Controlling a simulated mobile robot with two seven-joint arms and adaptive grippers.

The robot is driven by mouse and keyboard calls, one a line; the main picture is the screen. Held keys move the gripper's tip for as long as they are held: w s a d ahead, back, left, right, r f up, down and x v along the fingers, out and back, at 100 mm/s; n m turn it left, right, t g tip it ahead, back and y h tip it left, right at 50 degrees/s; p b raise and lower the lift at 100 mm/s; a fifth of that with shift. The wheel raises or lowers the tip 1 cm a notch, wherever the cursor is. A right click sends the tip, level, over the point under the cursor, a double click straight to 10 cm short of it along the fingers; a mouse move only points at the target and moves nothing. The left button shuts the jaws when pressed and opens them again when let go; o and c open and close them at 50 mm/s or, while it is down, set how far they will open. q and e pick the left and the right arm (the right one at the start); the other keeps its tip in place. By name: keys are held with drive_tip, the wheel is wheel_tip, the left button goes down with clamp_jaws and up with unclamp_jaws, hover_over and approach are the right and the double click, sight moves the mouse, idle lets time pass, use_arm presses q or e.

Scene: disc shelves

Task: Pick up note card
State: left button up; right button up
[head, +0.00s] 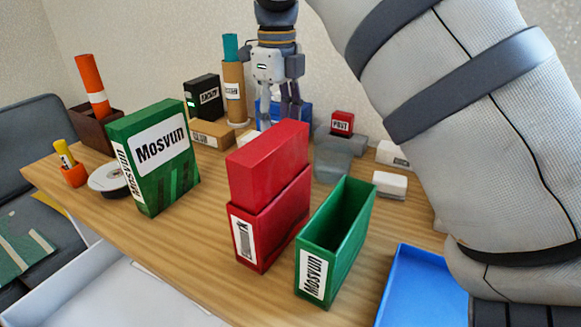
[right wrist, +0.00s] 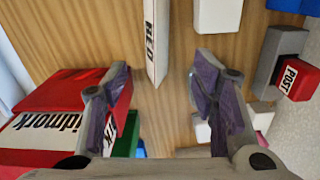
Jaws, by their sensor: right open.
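I cannot tell for sure which thing is the note card. In the right wrist view a slim white piece with black lettering (right wrist: 157,40) lies on the wood ahead of the fingers, cut by the top edge. My right gripper (head: 284,112) points down over the back of the table. My left gripper is not in view.
A red slipcase (head: 254,239) and an open green box (head: 318,270) stand in front. A larger green box (head: 160,157) stands left. White boxes (head: 389,184) and a red box (head: 342,123) are behind. A blue tray (head: 425,290) is at the right.

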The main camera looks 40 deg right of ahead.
drive_tip(key=f, duration=1.2)
drive_tip(key=shift+s+a, duration=0.1)
drive_tip(key=shift+a, duration=0.2)
drive_tip(key=shift+r, duration=0.1)
drive_tip(key=c, duration=0.9)
